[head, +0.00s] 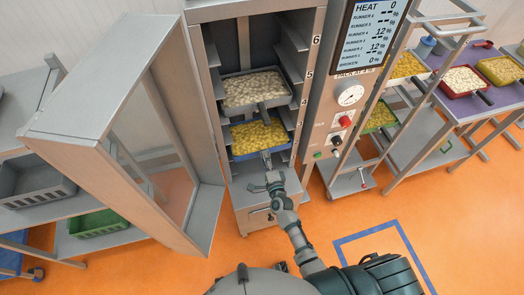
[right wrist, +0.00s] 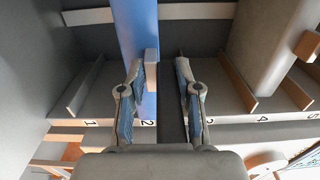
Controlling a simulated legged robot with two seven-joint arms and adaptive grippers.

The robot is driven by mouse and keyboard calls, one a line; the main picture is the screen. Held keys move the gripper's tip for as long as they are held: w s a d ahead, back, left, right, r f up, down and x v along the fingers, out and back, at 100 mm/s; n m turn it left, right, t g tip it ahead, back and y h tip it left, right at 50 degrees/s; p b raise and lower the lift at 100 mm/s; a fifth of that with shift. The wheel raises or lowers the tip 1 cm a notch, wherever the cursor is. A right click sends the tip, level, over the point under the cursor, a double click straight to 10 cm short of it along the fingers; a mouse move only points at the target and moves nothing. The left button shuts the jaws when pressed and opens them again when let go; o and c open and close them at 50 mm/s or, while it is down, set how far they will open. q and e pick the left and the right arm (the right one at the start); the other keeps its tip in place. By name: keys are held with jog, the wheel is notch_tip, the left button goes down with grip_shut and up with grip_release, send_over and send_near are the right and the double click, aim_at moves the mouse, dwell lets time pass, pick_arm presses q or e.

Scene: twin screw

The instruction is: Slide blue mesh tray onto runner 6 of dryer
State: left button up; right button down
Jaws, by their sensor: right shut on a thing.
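The blue tray (head: 262,152) holds yellow pieces and sits low in the open dryer (head: 215,85), near the runner marked 2 in the right wrist view, where its blue side (right wrist: 135,30) shows. Its short grey handle (head: 266,160) points out toward me. My right gripper (head: 274,180) is at the front of this tray, shut on the handle; the fingers (right wrist: 160,95) partly hide the grip. A grey tray (head: 253,107) with pale pieces sits above it. The level marked 6 (head: 316,40) is at the top and looks empty. My left gripper is out of view.
The dryer door (head: 115,90) stands open at the left. The control panel (head: 340,120) is at the right. A side rack holds a grey tray (head: 40,195) and a green tray (head: 98,228). A purple-topped table (head: 505,95) with trays stands far right.

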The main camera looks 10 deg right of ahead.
jog(key=shift+r, duration=0.15)
jog(key=s+p, duration=0.3)
jog(key=s, duration=1.4)
jog(key=shift+d+p, duration=0.35)
